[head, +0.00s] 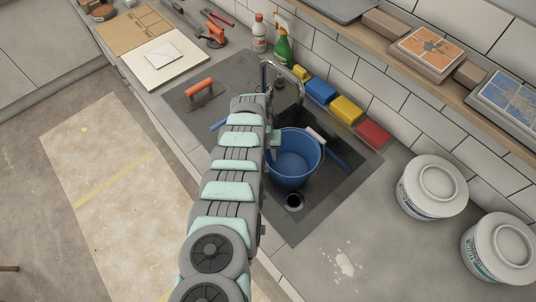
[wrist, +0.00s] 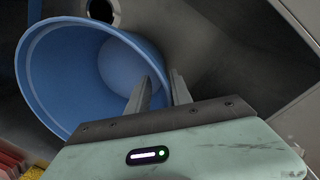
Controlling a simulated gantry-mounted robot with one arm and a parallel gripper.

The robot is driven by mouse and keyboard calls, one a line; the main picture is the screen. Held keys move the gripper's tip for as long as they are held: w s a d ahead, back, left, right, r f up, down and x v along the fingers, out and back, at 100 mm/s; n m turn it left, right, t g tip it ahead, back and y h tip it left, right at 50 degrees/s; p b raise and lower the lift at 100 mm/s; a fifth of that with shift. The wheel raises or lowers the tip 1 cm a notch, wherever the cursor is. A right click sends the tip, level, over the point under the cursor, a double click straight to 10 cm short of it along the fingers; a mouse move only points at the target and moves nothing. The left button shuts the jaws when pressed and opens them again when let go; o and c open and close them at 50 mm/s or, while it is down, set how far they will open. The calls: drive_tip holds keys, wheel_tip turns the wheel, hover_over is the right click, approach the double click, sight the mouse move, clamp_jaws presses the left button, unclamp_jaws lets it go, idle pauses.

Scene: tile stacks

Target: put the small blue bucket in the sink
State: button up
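The small blue bucket (head: 287,166) is upright, or nearly so, within the outline of the dark sink (head: 321,195), beside the drain hole (head: 294,201). I cannot tell whether its base touches the sink floor. In the wrist view the bucket (wrist: 62,70) fills the left side, empty inside, with the drain (wrist: 103,10) beyond it. My gripper (wrist: 161,78) is at its rim, one finger over the inside and one outside. A gap shows between the fingers, wider than the rim. In the head view my arm hides the bucket's left side and the fingers.
A faucet (head: 283,71) stands behind the sink. Coloured sponges (head: 345,109) line the wall side. A green spray bottle (head: 282,50) and a white bottle (head: 259,36) stand at the back. White tubs (head: 432,187) are on the right.

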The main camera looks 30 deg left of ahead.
wheel_tip(320, 180, up, 2)
drive_tip(key=shift+p, duration=0.75)
drive_tip(key=shift+s+a+r+p, duration=0.1)
drive_tip(key=shift+a+r+p, duration=0.05)
drive_tip(key=shift+r, duration=0.45)
drive_tip(key=shift+a+r+p, duration=0.1)
drive_tip(key=shift+r+p, duration=0.05)
drive_tip(key=shift+r, duration=0.45)
wheel_tip(320, 180, up, 9)
drive_tip(key=b, duration=0.2)
drive_tip(key=shift+s+a+f, duration=0.15)
drive_tip(key=shift+a, duration=0.3)
